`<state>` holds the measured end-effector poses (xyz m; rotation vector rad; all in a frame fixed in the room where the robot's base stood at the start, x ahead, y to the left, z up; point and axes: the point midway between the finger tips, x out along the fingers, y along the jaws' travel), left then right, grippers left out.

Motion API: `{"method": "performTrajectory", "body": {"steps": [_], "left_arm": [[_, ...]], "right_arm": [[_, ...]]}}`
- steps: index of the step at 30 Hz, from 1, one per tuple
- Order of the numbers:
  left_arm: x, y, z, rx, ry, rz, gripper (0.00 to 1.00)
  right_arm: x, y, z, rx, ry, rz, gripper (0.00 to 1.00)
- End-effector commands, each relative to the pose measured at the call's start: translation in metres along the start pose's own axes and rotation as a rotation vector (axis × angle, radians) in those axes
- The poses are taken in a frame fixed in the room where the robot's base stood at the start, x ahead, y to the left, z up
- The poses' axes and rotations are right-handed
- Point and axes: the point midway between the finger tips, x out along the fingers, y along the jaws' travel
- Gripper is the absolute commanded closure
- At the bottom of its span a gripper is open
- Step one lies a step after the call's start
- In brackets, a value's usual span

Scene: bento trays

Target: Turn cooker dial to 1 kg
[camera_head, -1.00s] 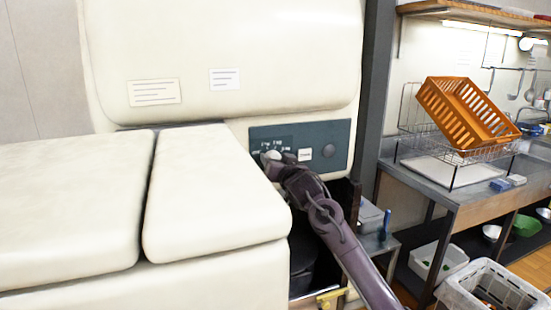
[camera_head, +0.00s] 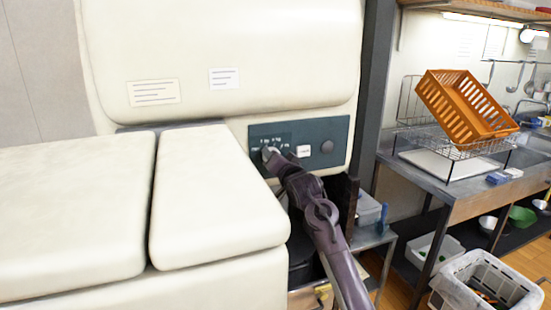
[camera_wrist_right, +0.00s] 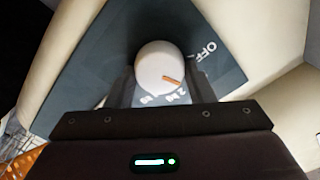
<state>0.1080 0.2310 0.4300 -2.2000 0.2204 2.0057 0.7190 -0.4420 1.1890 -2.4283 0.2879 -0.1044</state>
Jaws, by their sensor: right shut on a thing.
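The cooker's dark control panel (camera_head: 335,130) is set in the cream front, with small printed labels that are too small to read in the head view. The dial (camera_wrist_right: 158,72) is a round white knob with an orange pointer mark. In the right wrist view the mark points to the right and slightly down. "OFF" is printed to its upper right, and other lettering, partly hidden, is below it. My right gripper (camera_head: 270,154) is shut on the dial, one finger on each side. My left gripper is out of view.
A white button (camera_head: 304,151) and a dark round knob (camera_head: 327,147) are right of the dial. Cream lids (camera_head: 215,195) lie in front to the left. A dark post and a metal counter with an orange crate (camera_head: 465,105) stand to the right.

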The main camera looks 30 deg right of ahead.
Motion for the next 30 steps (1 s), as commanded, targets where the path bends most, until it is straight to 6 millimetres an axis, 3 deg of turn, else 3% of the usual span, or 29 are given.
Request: {"method": "performTrajectory", "body": {"steps": [6, 7, 11, 22, 30], "left_arm": [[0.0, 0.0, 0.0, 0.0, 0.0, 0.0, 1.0], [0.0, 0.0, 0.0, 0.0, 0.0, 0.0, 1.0], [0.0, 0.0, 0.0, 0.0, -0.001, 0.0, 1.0], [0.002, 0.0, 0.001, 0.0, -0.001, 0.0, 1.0], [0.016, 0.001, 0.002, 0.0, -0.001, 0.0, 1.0]], "right_arm": [[0.0, 0.0, -0.001, 0.0, 0.002, 0.0, 0.74], [0.0, 0.0, -0.001, 0.0, 0.002, 0.0, 0.49], [0.0, 0.0, -0.001, -0.001, 0.002, 0.0, 0.32], [-0.005, 0.001, 0.001, -0.001, 0.0, 0.0, 0.31], [-0.043, 0.002, 0.002, 0.0, 0.001, -0.001, 0.31]]}}
